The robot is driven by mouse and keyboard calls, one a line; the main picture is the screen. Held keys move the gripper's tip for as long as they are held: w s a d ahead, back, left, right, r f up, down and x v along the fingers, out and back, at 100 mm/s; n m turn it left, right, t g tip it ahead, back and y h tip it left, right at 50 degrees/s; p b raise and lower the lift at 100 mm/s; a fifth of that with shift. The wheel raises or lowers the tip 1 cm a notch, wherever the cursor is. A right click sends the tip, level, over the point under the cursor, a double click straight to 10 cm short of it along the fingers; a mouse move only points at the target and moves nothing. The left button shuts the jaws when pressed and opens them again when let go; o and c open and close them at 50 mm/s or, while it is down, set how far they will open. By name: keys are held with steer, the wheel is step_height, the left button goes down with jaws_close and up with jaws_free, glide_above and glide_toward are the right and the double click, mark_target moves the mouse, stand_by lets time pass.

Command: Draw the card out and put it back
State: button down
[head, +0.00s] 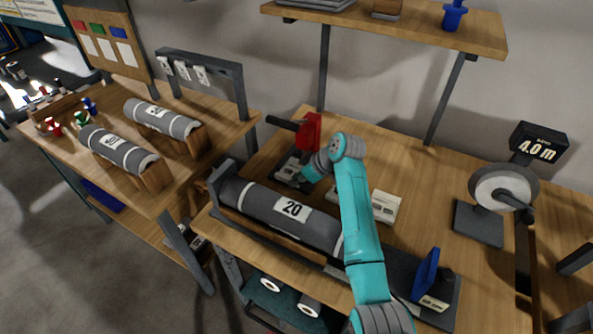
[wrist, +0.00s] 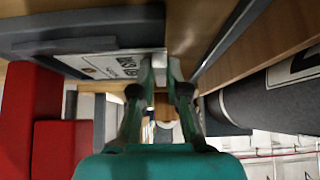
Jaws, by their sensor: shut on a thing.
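The card appears in the wrist view as a white plate with dark lettering (wrist: 112,65), set against a dark grey holder (wrist: 70,38). My gripper (wrist: 161,72) is shut at the card's right end, with a pale piece between its fingertips. How much of the card is inside the holder is hidden. In the head view my gripper (head: 300,174) is low beside the small dark device (head: 283,172) with the red block (head: 308,130), on the middle bench. The fingertips are too small to make out there.
A large grey roll marked 20 (head: 270,209) lies along the bench front, close to my arm. A white card-like sheet (head: 385,206) lies right of my arm. A blue upright piece (head: 427,275) and a counter reading 4.0 m (head: 538,145) stand further right. A shelf (head: 410,24) hangs above.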

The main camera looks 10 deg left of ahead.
steer(key=shift+s+a+r, duration=0.1)
steer(key=shift+s+a, duration=0.1)
steer(key=shift+s, duration=0.4)
steer(key=shift+s+a, duration=0.2)
steer(key=shift+s, duration=0.35)
steer(key=shift+r, duration=0.2)
steer(key=shift+r, duration=2.35)
